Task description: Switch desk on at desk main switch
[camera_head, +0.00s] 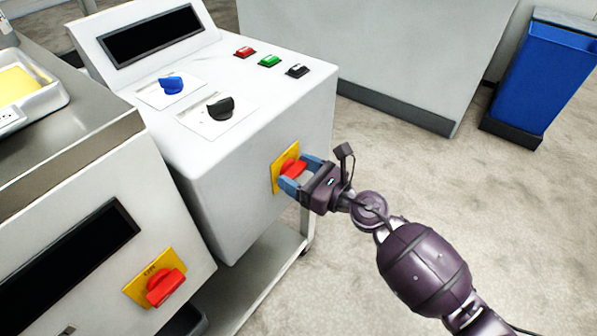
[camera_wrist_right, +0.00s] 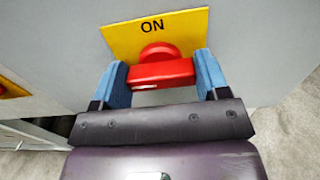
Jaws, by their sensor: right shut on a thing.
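The desk main switch is a red rotary handle (camera_head: 293,168) on a yellow plate (camera_head: 278,172), on the side of the white control desk (camera_head: 262,205). My right gripper (camera_head: 298,174) is shut on this handle, with a blue finger on each side of it. In the right wrist view the red handle (camera_wrist_right: 162,70) lies crosswise between the fingers, and the yellow plate (camera_wrist_right: 150,35) above it reads ON. My left gripper is not in view.
Another red switch (camera_head: 165,287) on a yellow plate sits on the machine at lower left. Blue and black knobs and red, green and black buttons (camera_head: 269,61) are on the desk top. A blue bin (camera_head: 545,75) stands at upper right. The floor at right is clear.

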